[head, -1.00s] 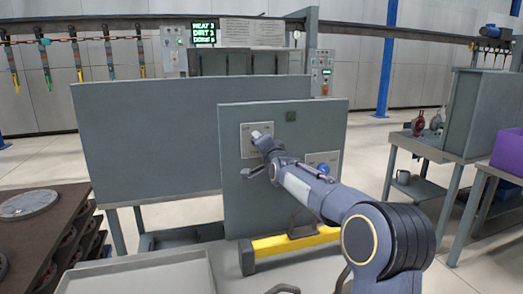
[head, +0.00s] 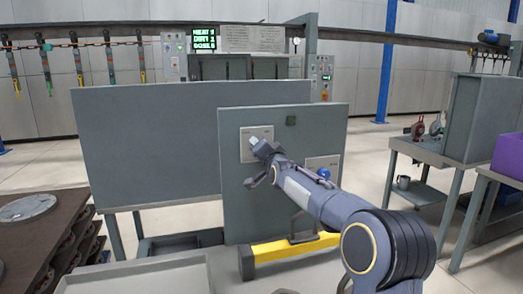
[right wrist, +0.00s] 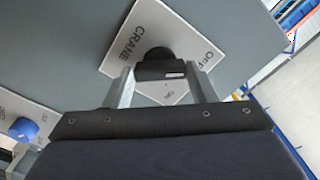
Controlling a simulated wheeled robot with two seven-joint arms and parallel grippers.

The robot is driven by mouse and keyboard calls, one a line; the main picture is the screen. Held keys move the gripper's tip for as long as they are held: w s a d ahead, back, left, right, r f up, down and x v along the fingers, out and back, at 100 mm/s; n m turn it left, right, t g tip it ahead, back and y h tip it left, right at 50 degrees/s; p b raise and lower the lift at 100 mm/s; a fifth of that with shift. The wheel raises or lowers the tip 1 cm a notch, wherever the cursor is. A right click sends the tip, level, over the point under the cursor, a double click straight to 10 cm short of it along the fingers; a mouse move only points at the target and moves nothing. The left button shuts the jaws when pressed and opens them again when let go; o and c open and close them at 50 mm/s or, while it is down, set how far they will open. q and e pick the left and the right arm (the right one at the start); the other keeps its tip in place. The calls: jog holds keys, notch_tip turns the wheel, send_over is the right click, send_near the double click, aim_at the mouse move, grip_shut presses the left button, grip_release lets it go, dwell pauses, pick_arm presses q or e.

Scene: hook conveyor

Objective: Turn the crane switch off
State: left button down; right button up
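The crane switch is a black knob (right wrist: 160,65) on a white plate (right wrist: 150,38) lettered "CRANE", with "OFF" at its upper right in the right wrist view. A further label lies below the knob, too small to read surely. The plate (head: 245,151) also shows in the head view on the grey upright panel, where my right gripper (head: 254,141) partly covers it. My right gripper (right wrist: 160,80) is open, with one finger on each side of the knob and small gaps between. Which way the knob points is hard to tell. My left gripper is not in view.
A second plate with a blue knob (head: 325,174) sits lower right on the same grey panel (head: 285,115). A yellow bar (head: 290,247) runs below it. A dark rack (head: 55,225) stands left, and a table with a purple bin (head: 509,155) stands right.

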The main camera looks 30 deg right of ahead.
jog(key=o, duration=0.5)
jog(key=shift+c, duration=0.2)
jog(key=v, duration=0.7)
jog(key=shift+s, duration=0.4)
